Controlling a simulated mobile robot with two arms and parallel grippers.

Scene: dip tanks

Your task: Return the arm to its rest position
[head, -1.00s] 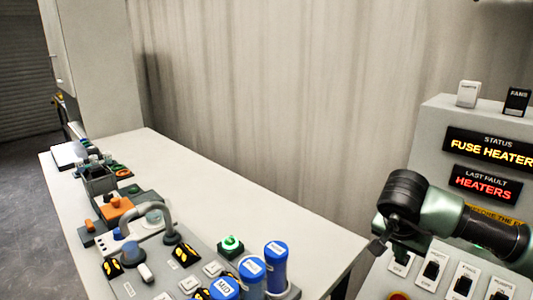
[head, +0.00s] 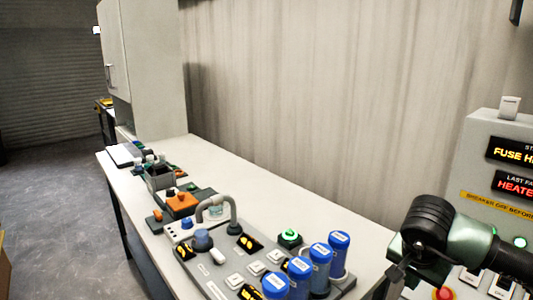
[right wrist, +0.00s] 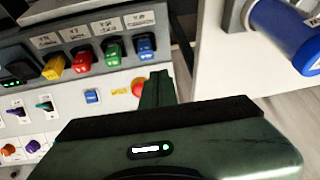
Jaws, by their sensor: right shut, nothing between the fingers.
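My right arm (head: 470,245) comes in from the right in the head view, with a black rounded wrist joint and green-grey links. My right gripper (head: 396,274) is small and dark below that joint, in front of the panel's left edge. It is shut and empty. In the right wrist view its dark green body (right wrist: 165,150) fills the bottom. My left arm and gripper are not in view.
A grey panel (head: 475,150) with lit displays and switches stands close at the right. Its coloured switches (right wrist: 82,62) show in the right wrist view. Blue-capped cylinders (head: 320,262) and a control board (head: 210,265) stand on the white table (head: 270,190).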

